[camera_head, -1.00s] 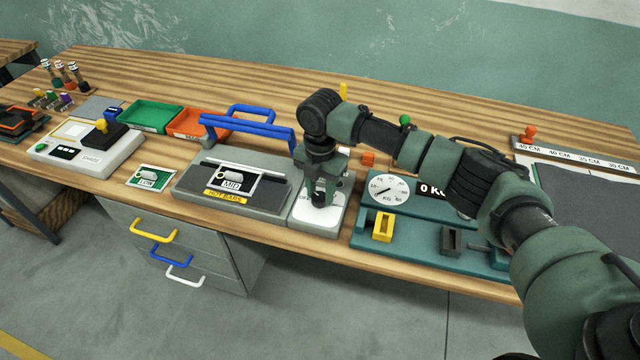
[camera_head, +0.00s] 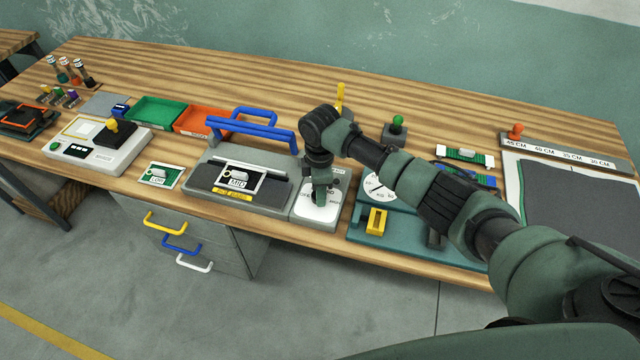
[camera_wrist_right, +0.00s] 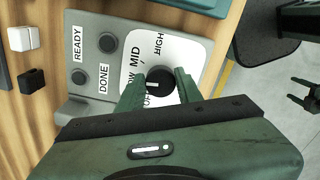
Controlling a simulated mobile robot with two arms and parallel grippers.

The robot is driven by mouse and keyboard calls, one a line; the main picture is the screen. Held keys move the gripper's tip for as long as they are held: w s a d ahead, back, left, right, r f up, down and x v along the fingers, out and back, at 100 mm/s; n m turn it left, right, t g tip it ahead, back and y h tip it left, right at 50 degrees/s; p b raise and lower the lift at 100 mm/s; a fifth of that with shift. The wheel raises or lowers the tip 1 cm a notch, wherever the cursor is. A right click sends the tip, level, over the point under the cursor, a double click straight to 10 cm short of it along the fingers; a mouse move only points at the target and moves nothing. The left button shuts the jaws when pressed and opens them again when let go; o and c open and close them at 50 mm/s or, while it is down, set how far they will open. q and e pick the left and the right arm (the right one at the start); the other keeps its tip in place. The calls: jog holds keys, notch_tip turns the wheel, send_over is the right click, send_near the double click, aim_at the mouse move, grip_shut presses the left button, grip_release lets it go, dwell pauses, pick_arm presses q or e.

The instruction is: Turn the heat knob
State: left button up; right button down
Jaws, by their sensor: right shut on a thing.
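The heat knob (camera_wrist_right: 160,84) is a round black dial with a white pointer mark, on a white plate (camera_wrist_right: 190,57) lettered MID and HIGH, with other lettering partly covered. In the head view the plate (camera_head: 309,213) is on the small grey panel right of the sealer with blue bars. My right gripper (camera_wrist_right: 158,85) points down over the panel and is shut on the knob, a finger on each side. It also shows in the head view (camera_head: 320,198), where it hides most of the knob. My left gripper is not seen in the head view.
Left of the panel is the grey sealer (camera_head: 262,193) with blue bars (camera_head: 253,127). Right of it is a teal scale (camera_head: 440,258) with a yellow block (camera_head: 376,221), partly under my arm. READY and DONE lamps (camera_wrist_right: 107,43) sit beside the plate.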

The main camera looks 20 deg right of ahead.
jog(key=m+p, duration=0.2)
jog(key=m, duration=0.2)
jog(key=shift+r, duration=0.2)
jog(key=shift+m+p, duration=0.7)
jog(key=shift+m, duration=0.3)
jog(key=shift+f, duration=0.1)
jog(key=c, duration=0.9)
grip_release()
jog(key=shift+c, duration=0.2)
jog(key=shift+r+b, duration=0.8)
jog(key=shift+r, duration=3.1)
jog(key=shift+s, duration=0.1)
